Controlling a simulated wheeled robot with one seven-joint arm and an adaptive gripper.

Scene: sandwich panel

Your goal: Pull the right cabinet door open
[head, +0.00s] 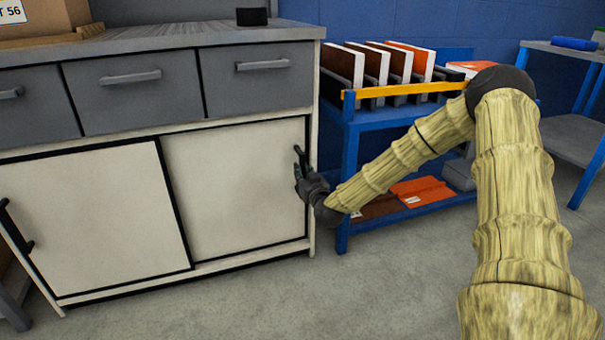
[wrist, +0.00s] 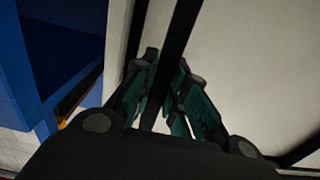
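The right cabinet door (head: 235,190) is a white panel in the lower part of the grey cabinet, and it looks closed. Its dark handle (head: 297,152) is near its right edge. My gripper (head: 301,176) is at this handle, with its fingers in front of the door. In the wrist view a dark bar (wrist: 178,40), which looks like the handle, runs between the two fingers of my gripper (wrist: 166,75). The fingers are close to the bar on both sides. I cannot tell whether they press on it. Part of the handle is hidden by the gripper.
The left cabinet door (head: 85,220) is closed, with a dark handle at its left edge. Grey drawers (head: 130,88) are above the doors. A blue rack (head: 345,190) with panels stands close to the cabinet's right side, behind my arm. The floor (head: 240,300) in front is clear.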

